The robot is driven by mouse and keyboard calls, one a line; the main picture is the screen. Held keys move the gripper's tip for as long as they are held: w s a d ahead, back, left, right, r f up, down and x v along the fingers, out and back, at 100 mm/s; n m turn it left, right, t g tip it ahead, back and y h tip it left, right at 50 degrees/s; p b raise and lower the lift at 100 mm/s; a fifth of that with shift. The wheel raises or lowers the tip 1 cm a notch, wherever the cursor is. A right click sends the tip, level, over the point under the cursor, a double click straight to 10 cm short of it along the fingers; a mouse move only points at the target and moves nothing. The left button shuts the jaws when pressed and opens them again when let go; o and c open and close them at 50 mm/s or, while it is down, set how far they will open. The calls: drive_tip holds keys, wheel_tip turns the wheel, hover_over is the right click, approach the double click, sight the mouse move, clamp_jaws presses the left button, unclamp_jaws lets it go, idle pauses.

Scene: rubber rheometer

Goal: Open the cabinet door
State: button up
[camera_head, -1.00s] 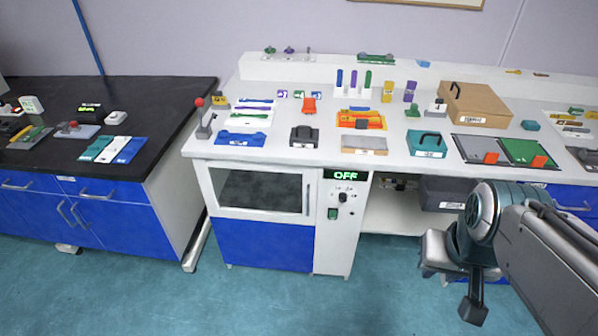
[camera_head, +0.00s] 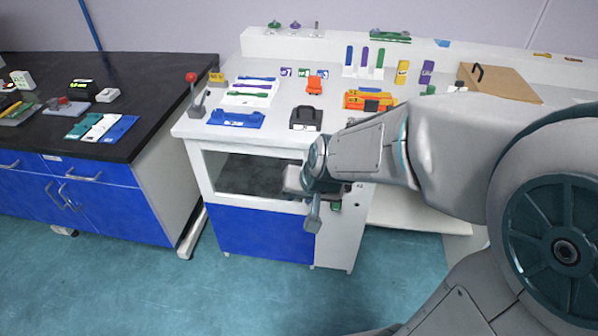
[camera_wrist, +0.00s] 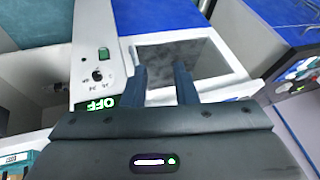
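The cabinet door (camera_head: 204,172) is a white frame around a dark window on the front of the white bench unit, above a blue panel. It looks closed. My gripper (camera_head: 297,180) is in front of the door's right edge and hides the upright handle there. In the wrist view my gripper (camera_wrist: 161,85) shows two dark fingers spread apart, pointing at the door (camera_wrist: 238,68) near its edge by the control panel. Nothing is clearly held between them. I cannot make out the handle or tell whether the fingers touch it.
The control panel (camera_wrist: 98,75) with its knob and OFF display is beside the door. A joystick (camera_head: 194,92), a black device (camera_head: 306,118) and several tools stand on the bench top above. A black-topped blue cabinet (camera_head: 110,205) is at the left. The floor (camera_head: 160,295) in front is clear.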

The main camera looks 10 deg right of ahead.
drive_tip(key=w+f+m+t+h+b, duration=0.3)
drive_tip(key=w+f+b, duration=0.35)
drive_tip(key=f, duration=0.65)
drive_tip(key=w+f+m+t+h+b, duration=0.1)
drive_tip(key=w+f+t+h+b, duration=0.45)
drive_tip(key=f, duration=0.75)
drive_tip(key=w+d+b, duration=0.2)
drive_tip(key=w, duration=0.2)
drive_tip(key=w+d+t+h+b, duration=0.1)
drive_tip(key=w+d+b, duration=0.1)
drive_tip(key=w, duration=0.2)
drive_tip(key=w+d+t+h+b, duration=0.1)
drive_tip(key=w+d+b, duration=0.1)
drive_tip(key=w+b, duration=0.1)
drive_tip(key=shift+w+d+f+h, duration=0.15)
drive_tip(key=shift+w+h, duration=0.1)
drive_tip(key=shift+w, duration=0.5)
